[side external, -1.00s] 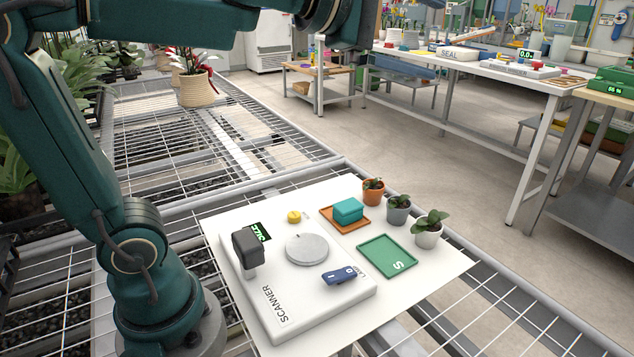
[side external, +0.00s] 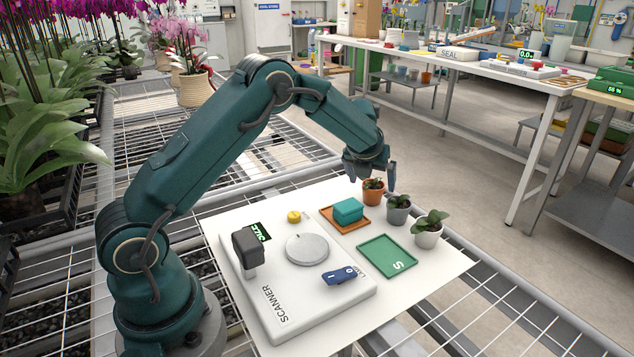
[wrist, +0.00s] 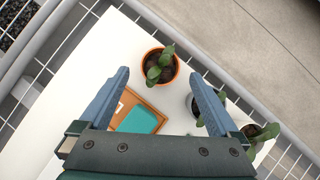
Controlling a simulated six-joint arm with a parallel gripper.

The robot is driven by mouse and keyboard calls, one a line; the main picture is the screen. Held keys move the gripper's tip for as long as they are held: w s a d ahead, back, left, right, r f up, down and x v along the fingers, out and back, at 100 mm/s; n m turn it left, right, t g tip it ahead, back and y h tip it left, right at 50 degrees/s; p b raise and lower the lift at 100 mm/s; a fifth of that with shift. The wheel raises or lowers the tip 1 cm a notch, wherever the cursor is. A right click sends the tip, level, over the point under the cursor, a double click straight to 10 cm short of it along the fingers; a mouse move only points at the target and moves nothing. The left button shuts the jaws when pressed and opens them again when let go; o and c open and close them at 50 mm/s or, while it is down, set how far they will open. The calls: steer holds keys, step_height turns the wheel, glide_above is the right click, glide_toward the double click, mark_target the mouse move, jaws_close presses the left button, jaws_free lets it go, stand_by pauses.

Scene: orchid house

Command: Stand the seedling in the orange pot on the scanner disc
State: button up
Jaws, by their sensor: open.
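The orange pot (side external: 373,192) with a small green seedling stands upright at the far edge of the white board, left of the grey pot. In the wrist view the orange pot (wrist: 160,67) lies ahead of the jaws, roughly centred between them and apart from both. My gripper (side external: 377,180) is open and empty, low beside the pot; the wrist view shows its two blue fingers (wrist: 157,80) spread wide. The scanner disc (side external: 307,249) is a bare grey round plate on the white scanner (side external: 322,300).
The grey pot (side external: 397,209) stands close to the right of the orange one, with the white pot (side external: 428,233) beyond. A teal block (side external: 348,210) sits on an orange tray (side external: 337,226). A green tray (side external: 374,265) is empty. A dark scanner head (side external: 248,250) rises left of the disc.

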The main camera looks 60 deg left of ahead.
mark_target(373, 187)
steer(key=shift+x, duration=2.4)
steer(key=shift+w, duration=0.1)
steer(key=c, duration=1.4)
steer(key=shift+r, duration=0.2)
jaws_close()
